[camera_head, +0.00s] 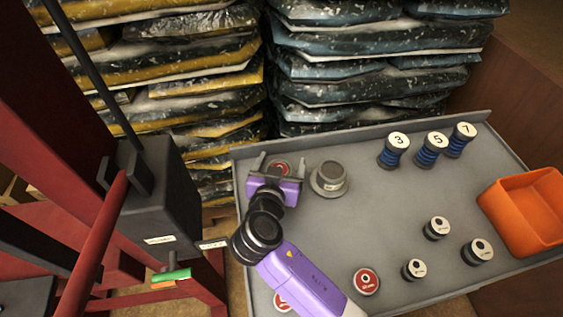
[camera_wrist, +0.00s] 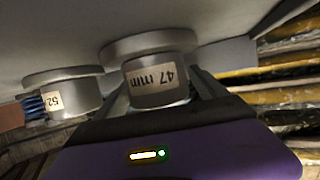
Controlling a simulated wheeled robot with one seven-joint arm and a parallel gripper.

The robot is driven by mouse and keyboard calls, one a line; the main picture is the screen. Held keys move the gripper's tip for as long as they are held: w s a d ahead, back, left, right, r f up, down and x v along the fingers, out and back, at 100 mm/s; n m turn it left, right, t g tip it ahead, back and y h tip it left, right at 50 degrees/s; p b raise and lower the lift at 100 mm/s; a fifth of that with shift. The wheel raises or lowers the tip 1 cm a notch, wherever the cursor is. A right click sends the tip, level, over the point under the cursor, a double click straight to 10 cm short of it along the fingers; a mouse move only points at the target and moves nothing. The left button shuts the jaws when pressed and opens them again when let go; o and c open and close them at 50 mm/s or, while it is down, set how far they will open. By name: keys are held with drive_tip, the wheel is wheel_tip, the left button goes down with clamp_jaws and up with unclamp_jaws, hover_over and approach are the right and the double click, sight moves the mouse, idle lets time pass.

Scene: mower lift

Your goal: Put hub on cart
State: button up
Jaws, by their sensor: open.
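A grey flanged hub (camera_wrist: 158,80) marked 47 mm stands on the cart, flange against the surface, in the wrist view. In the head view a round piece with a red top (camera_head: 281,167) shows between my fingers. My purple gripper (camera_head: 279,169) is open around it, over the cart's left end; finger contact cannot be told. A second grey hub (camera_head: 330,178) stands just right of my gripper; a hub marked 52 (camera_wrist: 68,96) shows in the wrist view. The grey cart (camera_head: 330,235) has a raised rim.
Blue-banded posts numbered 3 (camera_head: 394,150), 5 (camera_head: 432,149) and 7 (camera_head: 460,139) stand along the back. An orange bin (camera_head: 525,212) is at the right. Several small cylinders and a red-topped disc (camera_head: 367,281) stand in front. Stacked bags (camera_head: 370,70) are behind; a red frame (camera_head: 95,250) is left.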

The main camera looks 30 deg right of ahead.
drive_tip(key=shift+r, duration=0.2)
drive_tip(key=b+v, duration=0.1)
drive_tip(key=v, duration=1.1)
drive_tip(key=shift+s+f, duration=0.1)
